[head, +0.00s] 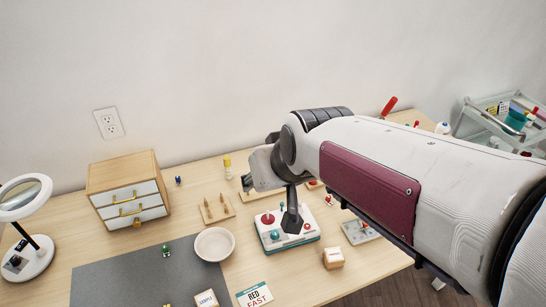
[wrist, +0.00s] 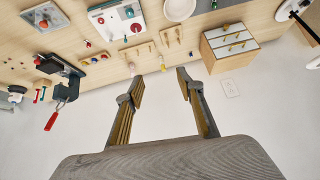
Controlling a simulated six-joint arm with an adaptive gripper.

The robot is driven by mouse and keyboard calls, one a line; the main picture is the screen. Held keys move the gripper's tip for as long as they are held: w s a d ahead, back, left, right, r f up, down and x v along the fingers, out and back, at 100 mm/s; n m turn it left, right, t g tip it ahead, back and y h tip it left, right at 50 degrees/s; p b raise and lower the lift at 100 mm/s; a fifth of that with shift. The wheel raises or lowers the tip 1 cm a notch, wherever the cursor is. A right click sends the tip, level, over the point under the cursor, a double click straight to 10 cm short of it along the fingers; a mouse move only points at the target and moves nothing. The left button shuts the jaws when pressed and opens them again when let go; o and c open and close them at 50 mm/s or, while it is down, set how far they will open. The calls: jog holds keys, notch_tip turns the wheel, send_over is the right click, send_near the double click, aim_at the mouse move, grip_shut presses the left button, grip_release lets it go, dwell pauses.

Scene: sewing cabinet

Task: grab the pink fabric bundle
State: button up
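I cannot make out a pink fabric bundle in either view. My gripper shows in the wrist view (wrist: 160,82) with its two fingers spread wide apart and nothing between them but wall and the table's edge. In the head view my gripper (head: 247,184) is above the back of the table, partly hidden by my own arm. A small yellow-topped bottle (head: 227,167) stands at the back edge; in the wrist view it (wrist: 163,66) appears beyond the gap between the fingertips. My arm hides part of the table's right side.
A drawer cabinet (head: 128,190) stands at the left, beside a magnifier lamp (head: 24,197). A bowl (head: 214,244), a peg board (head: 217,208), a red-knobbed control box (head: 272,240) and a small block (head: 333,258) lie on the table. A grey mat (head: 120,275) has clear room.

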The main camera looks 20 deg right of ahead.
jog(key=w+d+f+m+t, duration=0.1)
jog(key=w+d+f, duration=0.15)
jog(key=w, duration=0.55)
jog(key=w+d+f+t+h, duration=0.1)
jog(key=w+f, duration=0.2)
jog(key=w, duration=0.5)
jog(key=w+d+f+m+t, duration=0.1)
jog(key=w+f, duration=0.2)
jog(key=w, duration=0.5)
jog(key=w+d+f+h, duration=0.1)
jog(key=w+d+f, duration=0.2)
jog(key=f, duration=0.3)
jog(key=w+d+f+m+t+h, duration=0.1)
jog(key=w+d+f+h, duration=0.1)
jog(key=f, duration=0.5)
jog(key=w+d+f+m+h, duration=0.1)
jog(key=w+d+f+h, duration=0.1)
jog(key=w+d+f, duration=0.3)
jog(key=shift+d+f+t, duration=0.2)
jog(key=shift+d+f, duration=0.05)
jog(key=shift+f, duration=0.3)
jog(key=shift+d+f+t, duration=0.2)
jog(key=shift+f, duration=0.3)
jog(key=shift+x, duration=1.15)
jog(key=shift+w, duration=0.1)
jog(key=shift+x, duration=2.5)
jog(key=shift+d+f, duration=0.1)
